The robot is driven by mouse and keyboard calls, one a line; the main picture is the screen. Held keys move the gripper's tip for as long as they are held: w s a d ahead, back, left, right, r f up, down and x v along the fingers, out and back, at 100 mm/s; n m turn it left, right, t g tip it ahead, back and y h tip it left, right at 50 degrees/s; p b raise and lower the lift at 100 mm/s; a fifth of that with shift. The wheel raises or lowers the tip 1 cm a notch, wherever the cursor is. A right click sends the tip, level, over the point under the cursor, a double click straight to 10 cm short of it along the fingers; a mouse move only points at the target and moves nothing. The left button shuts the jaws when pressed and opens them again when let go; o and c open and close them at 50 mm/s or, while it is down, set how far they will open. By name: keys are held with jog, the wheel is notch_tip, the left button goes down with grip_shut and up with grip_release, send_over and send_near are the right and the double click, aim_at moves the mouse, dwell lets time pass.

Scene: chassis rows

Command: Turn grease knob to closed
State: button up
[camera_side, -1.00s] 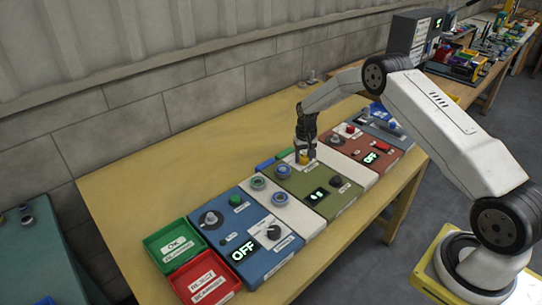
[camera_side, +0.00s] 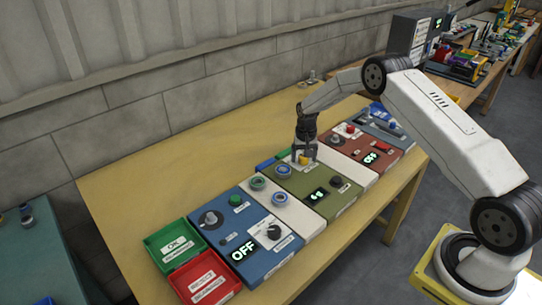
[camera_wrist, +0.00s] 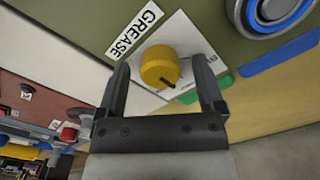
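The grease knob (camera_wrist: 160,66) is a yellow round knob on a white plate on the green panel. A white label (camera_wrist: 135,28) beside it reads GREASE. A dark pointer mark on the knob points to the lower right in the wrist view. My gripper (camera_wrist: 163,80) is open, with one finger on each side of the knob and a visible gap on both sides. In the side view my gripper (camera_side: 306,150) points down over the knob (camera_side: 303,159), whose lettering and mark are too small to read there.
A blue-ringed round part (camera_wrist: 275,12) lies near the knob on the green panel. Blue and green strips (camera_wrist: 270,55) lie along the panel edge.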

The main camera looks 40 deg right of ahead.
aim_at(303, 158)
jog(key=shift+r, duration=0.2)
jog(key=shift+r, duration=3.7)
jog(key=shift+s+a+r, duration=0.1)
jog(key=shift+a+r, duration=0.2)
jog(key=s+a+r+n+t, duration=0.1)
jog(key=s+a+r+n, duration=0.2)
jog(key=s+a, duration=0.5)
jog(key=s+a+r+n+t, duration=0.1)
jog(key=s+a+r+n, duration=0.3)
jog(key=s+a, duration=0.5)
jog(key=s+r, duration=0.1)
jog(key=s, duration=0.8)
jog(key=shift+a+r+t, duration=0.2)
jog(key=shift+a+t, duration=0.1)
